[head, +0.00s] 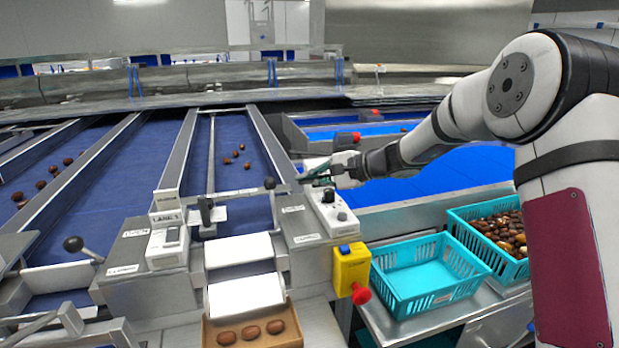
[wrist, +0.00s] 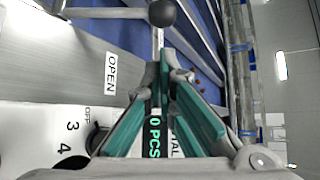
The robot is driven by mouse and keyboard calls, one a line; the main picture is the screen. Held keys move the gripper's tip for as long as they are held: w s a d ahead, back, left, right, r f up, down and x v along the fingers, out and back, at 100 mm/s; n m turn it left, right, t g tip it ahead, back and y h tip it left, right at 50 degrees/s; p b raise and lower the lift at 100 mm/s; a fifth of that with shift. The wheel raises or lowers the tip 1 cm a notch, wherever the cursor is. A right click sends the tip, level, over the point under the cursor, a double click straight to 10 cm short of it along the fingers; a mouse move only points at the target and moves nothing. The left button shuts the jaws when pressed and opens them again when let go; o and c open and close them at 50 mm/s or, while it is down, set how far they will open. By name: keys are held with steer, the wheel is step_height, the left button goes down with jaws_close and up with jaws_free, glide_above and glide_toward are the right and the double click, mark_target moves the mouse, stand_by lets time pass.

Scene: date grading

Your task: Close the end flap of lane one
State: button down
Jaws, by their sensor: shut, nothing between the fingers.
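Lane one is the blue belt lane (head: 235,138) behind the "LANE 1" plate (head: 167,218) in the head view. A grey lever with a dark round knob (head: 269,183) crosses its front end; the knob also shows at the top of the wrist view (wrist: 162,12). An "OPEN" label (head: 292,209) is on the right housing and is readable in the wrist view (wrist: 111,73). I cannot tell the end flap itself apart clearly. My gripper (head: 306,176) is shut and empty, just right of the knob and apart from it, above the housing.
A dial box (head: 330,212) stands on the right housing below my gripper. A yellow box with a red button (head: 352,268) hangs at the front. White chute plates (head: 238,250) lead to a brown tray (head: 210,337) holding dates. Turquoise crates (head: 415,277) stand at right.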

steer(key=x, duration=0.7)
steer(key=shift+a+f, duration=0.15)
steer(key=shift+a, duration=0.05)
